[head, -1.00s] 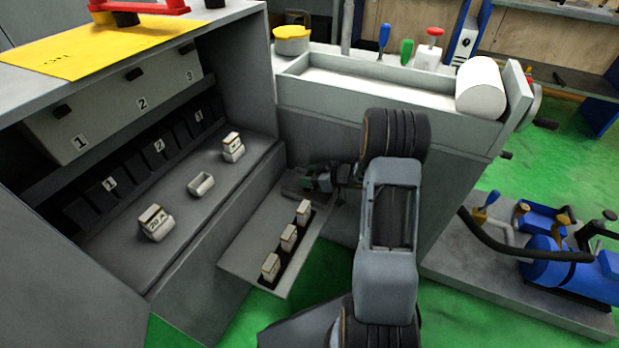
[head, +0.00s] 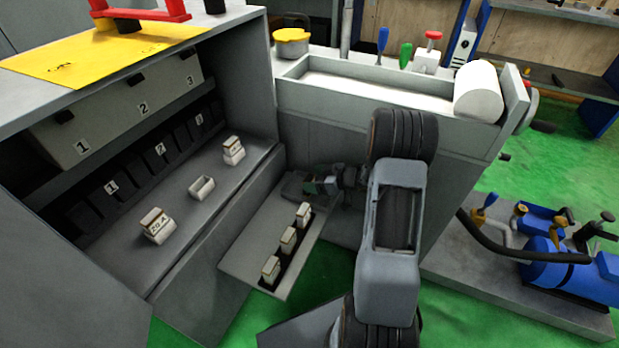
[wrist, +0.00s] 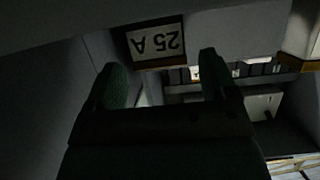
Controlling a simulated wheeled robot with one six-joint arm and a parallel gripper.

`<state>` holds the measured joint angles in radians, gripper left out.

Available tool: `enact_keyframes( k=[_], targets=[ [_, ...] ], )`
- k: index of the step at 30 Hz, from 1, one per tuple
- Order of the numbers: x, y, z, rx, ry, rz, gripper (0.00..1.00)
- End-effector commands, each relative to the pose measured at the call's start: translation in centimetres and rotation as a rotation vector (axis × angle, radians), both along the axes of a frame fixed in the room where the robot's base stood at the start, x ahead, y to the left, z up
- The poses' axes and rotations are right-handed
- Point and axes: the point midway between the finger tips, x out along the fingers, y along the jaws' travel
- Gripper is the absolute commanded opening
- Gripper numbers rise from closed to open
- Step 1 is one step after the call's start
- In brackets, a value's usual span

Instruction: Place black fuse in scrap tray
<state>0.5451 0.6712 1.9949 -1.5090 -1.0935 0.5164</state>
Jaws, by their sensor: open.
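My gripper (head: 312,186) is low beside the back end of the pull-out shelf (head: 240,253), at the cabinet's inner corner. In the wrist view my gripper (wrist: 163,75) is open, its two green-tipped fingers apart. Beyond and between the fingertips is a dark block with an upside-down "25 A" label (wrist: 156,43) and a tan band; I cannot tell whether this is the black fuse. No clearly black fuse shows in the head view, where my arm and the shadow hide part of that corner. I cannot tell for sure which container is the scrap tray.
Pale fuses (head: 288,240) stand in a row on the shelf. The cabinet ledge holds two labelled fuses in holders (head: 157,226) and an empty holder (head: 201,188) between them. A long grey trough (head: 390,88) tops the machine at the right. Green floor lies below.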

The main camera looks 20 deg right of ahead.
Motion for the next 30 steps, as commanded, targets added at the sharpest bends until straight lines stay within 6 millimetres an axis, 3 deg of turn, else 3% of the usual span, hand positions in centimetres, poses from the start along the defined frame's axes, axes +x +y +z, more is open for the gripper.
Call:
enact_keyframes(
  k=[1,9,17,20,23,27,30],
  targets=[
    [-0.7,-0.8,0.9,0.002,0.000,-0.005,0.78],
    [-4.2,-3.9,2.8,0.001,0.000,-0.004,0.78],
    [-6.2,-5.7,3.7,-0.002,-0.001,-0.002,0.78],
    [-5.7,-6.0,4.4,-0.045,-0.006,-0.033,0.78],
    [-3.8,-6.2,6.2,-0.157,-0.017,-0.129,0.78],
    [-1.4,-6.4,10.3,-0.357,-0.006,-0.357,0.78],
    [-1.6,-6.1,13.3,-0.456,0.046,-0.529,0.78]
  ],
)
